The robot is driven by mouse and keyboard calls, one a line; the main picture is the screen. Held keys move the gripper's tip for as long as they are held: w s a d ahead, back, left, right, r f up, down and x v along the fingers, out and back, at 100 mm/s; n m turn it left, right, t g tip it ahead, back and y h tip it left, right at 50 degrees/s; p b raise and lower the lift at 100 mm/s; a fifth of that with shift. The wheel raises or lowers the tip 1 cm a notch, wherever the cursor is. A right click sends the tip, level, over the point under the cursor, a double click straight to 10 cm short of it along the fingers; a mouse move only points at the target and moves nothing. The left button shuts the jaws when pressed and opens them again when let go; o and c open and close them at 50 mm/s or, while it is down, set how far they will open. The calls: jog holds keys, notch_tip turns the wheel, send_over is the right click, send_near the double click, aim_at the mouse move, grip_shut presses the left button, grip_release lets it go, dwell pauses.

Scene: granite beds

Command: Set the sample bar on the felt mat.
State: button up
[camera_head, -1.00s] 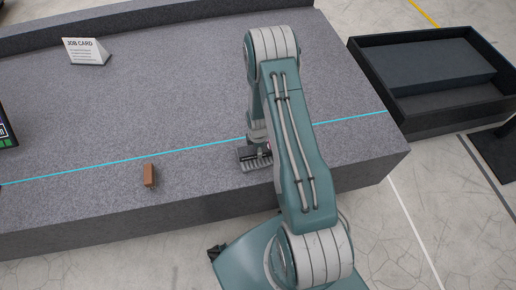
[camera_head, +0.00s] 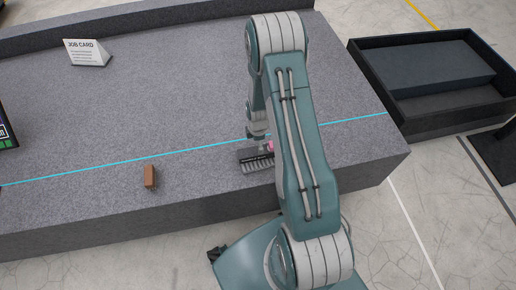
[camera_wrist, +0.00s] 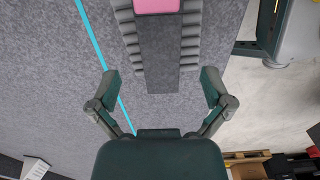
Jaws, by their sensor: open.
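A pink block (camera_wrist: 157,5) shows at the top edge of the wrist view, on a dark grey ribbed holder (camera_wrist: 160,55) with notched sides. Part of the block (camera_head: 270,147) and the holder (camera_head: 257,165) show beside my arm in the head view. I cannot tell whether this block is the sample bar. A small brown block (camera_head: 150,177) stands on the granite, left of the holder. My gripper (camera_wrist: 159,75) is open and empty, its fingers spread either side of the holder's near end, apart from the pink block. I cannot make out a felt mat with certainty.
A cyan line (camera_head: 200,149) crosses the granite bed (camera_head: 150,100). A job card (camera_head: 86,52) stands at the back left; a dark object with a screen (camera_head: 5,130) is at the left edge. A black open bin (camera_head: 440,105) stands right of the bed. The bed's middle is clear.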

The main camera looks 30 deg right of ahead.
notch_tip(320, 180, up, 7)
notch_tip(320, 180, up, 12)
jog(key=f+m+t, duration=0.1)
jog(key=m, duration=0.2)
send_over(252, 153)
jog(key=s+a+r+m+t, duration=0.1)
jog(key=s+a+r+m, duration=0.1)
jog(key=r, duration=0.4)
jog(key=s+a+r+m+t, duration=0.1)
jog(key=s+a+r+m, duration=0.1)
jog(key=r, duration=0.4)
jog(key=s+a+r+m+t, duration=0.1)
jog(key=s+a+r+m, duration=0.2)
jog(key=s+r, duration=0.3)
jog(key=s+a+r+m+t, duration=0.1)
jog(key=s+a+r+m, duration=0.2)
jog(key=s+r, duration=0.4)
jog(key=s+m, duration=0.1)
jog(key=s, duration=0.2)
jog(key=shift+m+t, duration=0.3)
jog(key=shift+m, duration=0.1)
